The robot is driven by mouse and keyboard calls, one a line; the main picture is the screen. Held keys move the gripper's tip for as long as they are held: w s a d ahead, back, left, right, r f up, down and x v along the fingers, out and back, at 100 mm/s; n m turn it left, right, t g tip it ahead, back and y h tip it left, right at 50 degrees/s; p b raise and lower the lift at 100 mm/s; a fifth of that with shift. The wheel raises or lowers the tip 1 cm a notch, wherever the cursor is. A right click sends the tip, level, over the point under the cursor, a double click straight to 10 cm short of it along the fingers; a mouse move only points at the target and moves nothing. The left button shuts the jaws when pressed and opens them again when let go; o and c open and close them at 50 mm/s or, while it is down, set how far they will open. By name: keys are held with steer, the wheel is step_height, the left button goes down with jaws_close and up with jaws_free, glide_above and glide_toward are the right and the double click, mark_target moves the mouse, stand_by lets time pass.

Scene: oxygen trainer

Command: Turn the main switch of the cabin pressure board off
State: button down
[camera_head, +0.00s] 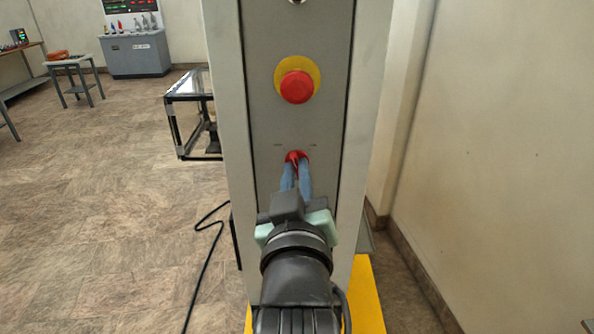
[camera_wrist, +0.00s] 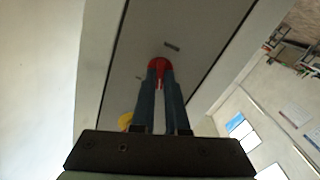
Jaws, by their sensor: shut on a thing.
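The main switch (camera_head: 297,156) is a small red knob on the grey front panel of an upright cabinet, below a red emergency button. My gripper (camera_head: 297,168) is at the panel with its two blue fingers shut on the red knob. In the wrist view the red main switch (camera_wrist: 159,66) shows at the tips of the fingers (camera_wrist: 159,82), with a small dark mark on the panel beside it. The fingers cover part of the knob, so its exact angle is hard to tell.
The red emergency button (camera_head: 297,86) on a yellow disc sits just above the knob. A wall (camera_head: 500,150) stands close on the right. A black cable (camera_head: 207,262) lies on the floor at left. A glass-topped table (camera_head: 188,88) stands behind. Open floor lies left.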

steer(key=n, duration=0.5)
steer(key=shift+r, duration=0.1)
stand_by(0.5)
steer(key=c, duration=0.9)
jaws_free()
